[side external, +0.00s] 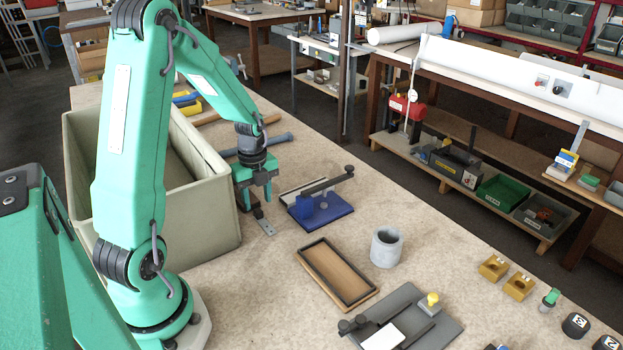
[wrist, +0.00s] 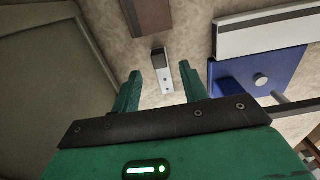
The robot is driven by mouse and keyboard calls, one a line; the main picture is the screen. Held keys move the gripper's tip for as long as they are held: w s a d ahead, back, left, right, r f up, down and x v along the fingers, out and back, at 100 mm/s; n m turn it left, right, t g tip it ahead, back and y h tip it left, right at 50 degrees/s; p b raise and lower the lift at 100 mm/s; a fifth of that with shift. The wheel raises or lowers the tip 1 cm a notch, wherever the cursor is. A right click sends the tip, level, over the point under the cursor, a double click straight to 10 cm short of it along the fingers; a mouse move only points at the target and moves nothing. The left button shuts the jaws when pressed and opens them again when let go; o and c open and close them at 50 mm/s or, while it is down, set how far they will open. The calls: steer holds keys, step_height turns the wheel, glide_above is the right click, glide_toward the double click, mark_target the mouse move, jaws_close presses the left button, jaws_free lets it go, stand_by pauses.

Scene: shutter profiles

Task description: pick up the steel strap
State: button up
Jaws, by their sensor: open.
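The steel strap (side external: 266,228), a small flat grey strip with holes, lies on the bench in the side view, just below my gripper (side external: 256,197). Its far part is hidden or dark beneath the fingers. The fingers are apart, pointing down, and hold nothing. The strap appears to rest on the bench below the fingertips.
A large beige bin (side external: 215,205) stands close left of my gripper. A blue-based tool with a lever (side external: 325,209) stands close right. A brown block (wrist: 152,17) lies beyond the strap. A wooden tray (side external: 306,260) and grey cup (side external: 386,248) stand nearer the front, with bare bench between.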

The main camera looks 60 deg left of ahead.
mark_target(258, 211)
steer(key=shift+f, duration=1.8)
jaws_close()
